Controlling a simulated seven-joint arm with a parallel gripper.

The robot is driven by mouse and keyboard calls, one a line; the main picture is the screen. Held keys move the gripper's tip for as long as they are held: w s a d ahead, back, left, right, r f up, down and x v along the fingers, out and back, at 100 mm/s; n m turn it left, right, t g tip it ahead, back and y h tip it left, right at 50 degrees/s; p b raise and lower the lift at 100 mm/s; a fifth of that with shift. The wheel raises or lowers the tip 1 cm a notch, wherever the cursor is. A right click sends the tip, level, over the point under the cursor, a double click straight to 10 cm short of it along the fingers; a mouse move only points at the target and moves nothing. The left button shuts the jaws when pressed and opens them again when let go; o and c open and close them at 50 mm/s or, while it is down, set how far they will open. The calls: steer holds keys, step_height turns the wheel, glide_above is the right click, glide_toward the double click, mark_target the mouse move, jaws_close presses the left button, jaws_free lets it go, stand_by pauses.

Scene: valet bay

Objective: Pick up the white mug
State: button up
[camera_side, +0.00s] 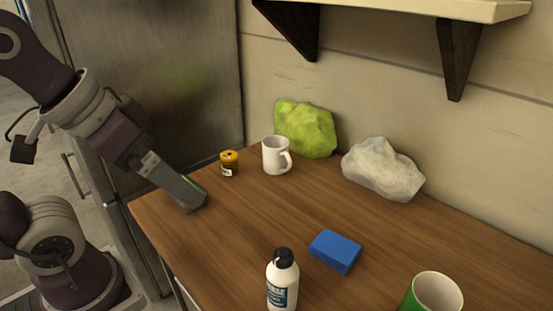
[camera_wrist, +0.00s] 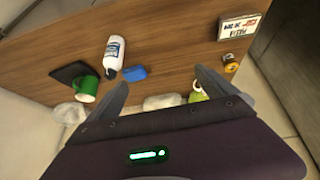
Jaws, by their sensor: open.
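The white mug (camera_side: 275,156) stands upright at the back of the wooden table, its handle towards the right. In the wrist view only a small part of the mug (camera_wrist: 197,85) shows, close to the right finger. My gripper (camera_side: 194,203) is over the table's left end, to the left of the mug and nearer the front, apart from it. In the wrist view the two fingers of my gripper (camera_wrist: 162,77) are spread wide, with nothing held between them.
A yellow-orange jar (camera_side: 229,163) stands just left of the mug. A green lump (camera_side: 305,128) and a white lump (camera_side: 383,169) lie behind. A blue sponge (camera_side: 335,251), white bottle (camera_side: 283,281) and green mug (camera_side: 436,291) stand nearer. A lettered box (camera_wrist: 238,27) shows in the wrist view.

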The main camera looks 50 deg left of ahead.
steer(key=w+d+r+n+t+h, duration=0.1)
steer(key=w+d+r+n+t, duration=0.15)
steer(key=w, duration=1.35)
steer(key=w+a+f+n+t+y, duration=0.1)
steer(key=w+a+n, duration=0.1)
steer(key=w, duration=0.6)
steer(key=w+a+f+n+t+y, duration=0.1)
steer(key=w+f, duration=0.1)
steer(key=w, duration=0.6)
steer(key=n+g+y, duration=0.3)
steer(key=n+y, duration=0.2)
steer(key=y, duration=0.5)
glide_toward(274, 142)
steer(key=w+a, duration=0.1)
steer(key=w, duration=0.1)
steer(key=shift+s+f+y, duration=0.15)
steer(key=shift+f+y, duration=0.25)
steer(key=shift+f, duration=0.25)
steer(key=x, duration=0.6)
steer(key=shift+s+a+f, duration=0.1)
steer(key=shift+a+f, duration=0.1)
steer(key=shift+a, duration=0.25)
steer(key=shift+r, duration=0.1)
steer(key=c, duration=1.8)
